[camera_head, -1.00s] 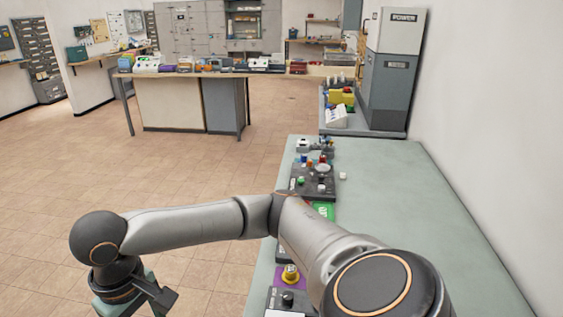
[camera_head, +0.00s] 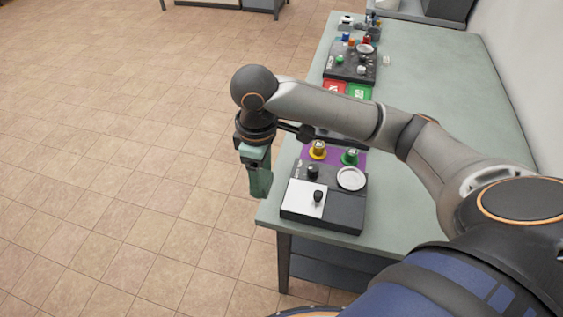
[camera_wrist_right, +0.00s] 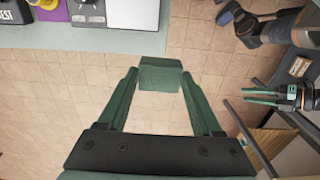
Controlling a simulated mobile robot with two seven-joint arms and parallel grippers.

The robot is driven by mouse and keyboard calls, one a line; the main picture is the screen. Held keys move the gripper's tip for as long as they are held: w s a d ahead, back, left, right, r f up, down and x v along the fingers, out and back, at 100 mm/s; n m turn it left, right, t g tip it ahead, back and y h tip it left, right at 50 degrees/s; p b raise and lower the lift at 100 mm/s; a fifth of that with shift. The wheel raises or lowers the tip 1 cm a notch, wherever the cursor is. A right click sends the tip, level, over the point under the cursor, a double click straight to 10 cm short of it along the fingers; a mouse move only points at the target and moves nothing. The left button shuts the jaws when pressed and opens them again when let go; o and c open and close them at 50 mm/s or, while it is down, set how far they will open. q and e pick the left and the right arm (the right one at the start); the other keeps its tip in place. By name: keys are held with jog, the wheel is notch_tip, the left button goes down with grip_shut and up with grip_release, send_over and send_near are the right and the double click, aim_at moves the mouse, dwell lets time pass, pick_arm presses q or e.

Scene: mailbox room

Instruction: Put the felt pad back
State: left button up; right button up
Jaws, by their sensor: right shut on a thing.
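A small green block (camera_wrist_right: 160,74), which looks like the felt pad, sits between the fingertips of my right gripper (camera_wrist_right: 160,84) in the right wrist view. The gripper is shut on it, over tiled floor. In the head view my right gripper (camera_head: 259,180) points down just left of the green-grey table's (camera_head: 430,110) near end; the block is hard to separate from the green fingers there.
A dark panel (camera_head: 339,208) with a white plate, black knobs and a silver disc lies at the table's near end. Behind it is a purple mat (camera_head: 334,155) with yellow and green knobs. Red and green cards and another dark board (camera_head: 350,70) lie farther back.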

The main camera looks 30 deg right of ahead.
jog(key=w+d+f, duration=0.2)
jog(key=d+f, duration=0.1)
jog(key=w+d+f, duration=0.2)
jog(key=w+d, duration=0.1)
jog(key=w+d+f, duration=0.3)
jog(key=shift+d+f+b, duration=0.3)
jog(key=shift+b, duration=0.05)
jog(key=shift+w+d+f, duration=0.25)
jog(key=shift+w+f, duration=0.05)
jog(key=shift+f, duration=0.15)
jog(key=shift+w+d+f, duration=0.1)
jog(key=shift+d+f, duration=0.05)
jog(key=shift+f, duration=1.55)
jog(key=shift+f, duration=0.2)
jog(key=o, duration=1.2)
